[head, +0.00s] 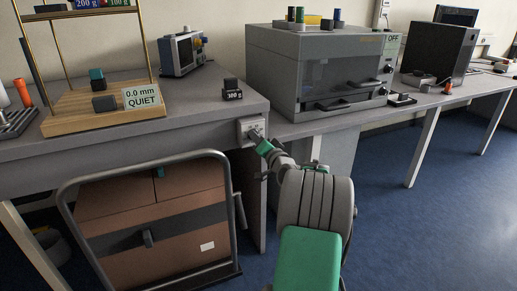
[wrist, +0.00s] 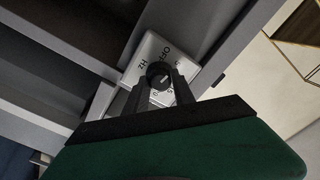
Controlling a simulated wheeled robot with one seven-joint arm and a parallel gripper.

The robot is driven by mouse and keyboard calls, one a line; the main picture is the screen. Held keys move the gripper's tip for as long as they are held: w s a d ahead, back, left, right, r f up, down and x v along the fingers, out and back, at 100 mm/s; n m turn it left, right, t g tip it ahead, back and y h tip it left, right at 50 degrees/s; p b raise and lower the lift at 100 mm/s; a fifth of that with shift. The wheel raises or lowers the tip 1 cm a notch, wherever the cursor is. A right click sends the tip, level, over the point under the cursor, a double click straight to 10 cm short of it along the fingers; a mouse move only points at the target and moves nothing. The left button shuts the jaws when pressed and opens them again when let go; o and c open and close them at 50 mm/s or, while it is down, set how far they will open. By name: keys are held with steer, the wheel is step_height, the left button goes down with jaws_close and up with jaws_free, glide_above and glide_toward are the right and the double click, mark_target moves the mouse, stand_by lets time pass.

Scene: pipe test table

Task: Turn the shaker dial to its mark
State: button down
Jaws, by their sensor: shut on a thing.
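The shaker dial (wrist: 157,78) is a small dark round knob on a pale plate (wrist: 148,50) with markings, among them letters that look like "OFF" and "Hz". In the head view the plate (head: 244,127) is on the table's right front corner. My gripper (wrist: 160,84) is shut on the dial, one dark finger on each side of it. In the head view my gripper (head: 258,138) reaches the plate from the lower right and hides most of the dial. I cannot read the dial's exact setting. A sign (head: 143,97) on the wooden stand reads "0.0 mm QUIET".
The wooden stand (head: 75,122) with brass rods is on the table at left. A black 300 g weight (head: 232,90) sits near the table's right edge. A grey oven-like box (head: 320,75) is on the right bench. A cart with brown boxes (head: 150,215) stands below the table.

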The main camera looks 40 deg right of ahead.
steer(key=shift+f+n+b, duration=0.15)
steer(key=shift+n+b, duration=1.5)
steer(key=shift+b, duration=0.2)
steer(key=shift+f+n+b, duration=0.1)
steer(key=shift+n+b, duration=1.55)
steer(key=shift+b, duration=0.15)
steer(key=shift+r, duration=0.1)
steer(key=c, duration=1.1)
jaws_free()
steer(key=shift+r, duration=0.1)
steer(key=shift+o, duration=0.2)
steer(key=shift+s, duration=0.1)
